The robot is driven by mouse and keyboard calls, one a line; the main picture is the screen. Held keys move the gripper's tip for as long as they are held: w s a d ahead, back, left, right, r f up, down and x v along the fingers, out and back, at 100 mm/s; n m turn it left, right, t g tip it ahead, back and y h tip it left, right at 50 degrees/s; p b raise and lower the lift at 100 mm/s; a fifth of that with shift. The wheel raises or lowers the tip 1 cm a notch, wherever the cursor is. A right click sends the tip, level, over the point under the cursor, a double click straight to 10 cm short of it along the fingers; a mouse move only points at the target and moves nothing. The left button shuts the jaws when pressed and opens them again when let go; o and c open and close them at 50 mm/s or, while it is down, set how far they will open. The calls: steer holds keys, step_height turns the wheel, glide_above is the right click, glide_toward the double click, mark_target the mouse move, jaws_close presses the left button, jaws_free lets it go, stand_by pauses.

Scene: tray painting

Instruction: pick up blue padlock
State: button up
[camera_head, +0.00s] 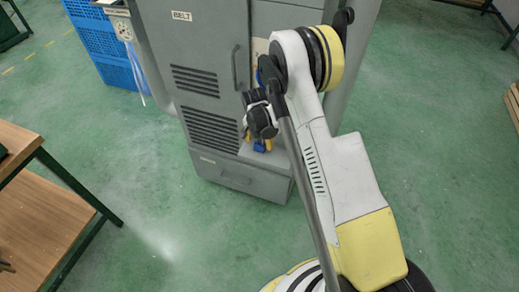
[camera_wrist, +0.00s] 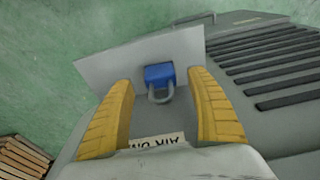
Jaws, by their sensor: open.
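The blue padlock (camera_wrist: 159,74) shows in the wrist view, with its grey shackle toward the bottom of the picture. It is against a light grey panel or ledge on the machine. My gripper (camera_wrist: 161,82) has its two yellow fingers apart, one on each side of the padlock, with gaps between them and it. In the head view my gripper (camera_head: 262,145) is at the front of the grey cabinet, partly hidden behind my wrist. I cannot make out the padlock for sure in the head view.
The grey cabinet (camera_head: 210,85) marked BELT has vents and a door handle. Blue crates (camera_head: 105,45) stand at the back left. A wooden table (camera_head: 40,215) is at the left. The green floor between the table and cabinet is clear.

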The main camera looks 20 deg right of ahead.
mark_target(259, 144)
steer(key=f, duration=0.2)
steer(key=shift+w+d+f+b, duration=0.1)
steer(key=shift+w+f+b, duration=0.1)
steer(key=shift+f+b, duration=0.2)
steer(key=shift+r, duration=0.15)
steer(key=c, duration=1.5)
steer(key=shift+o, duration=0.2)
steer(key=shift+r, duration=0.1)
steer(key=shift+s+r+p, duration=0.15)
steer(key=shift+r+p, duration=0.2)
steer(key=shift+p, duration=0.3)
step_height(259, 144, up, 7)
steer(key=p, duration=0.3)
steer(key=shift+s+p, duration=0.1)
steer(key=shift+p, duration=0.2)
steer(key=s+a+b, duration=0.1)
steer(key=s+a, duration=1)
steer(key=s, duration=0.4)
steer(key=shift+s+a+f+b, duration=0.35)
steer(key=shift+s+f, duration=0.05)
steer(key=shift+f, duration=0.05)
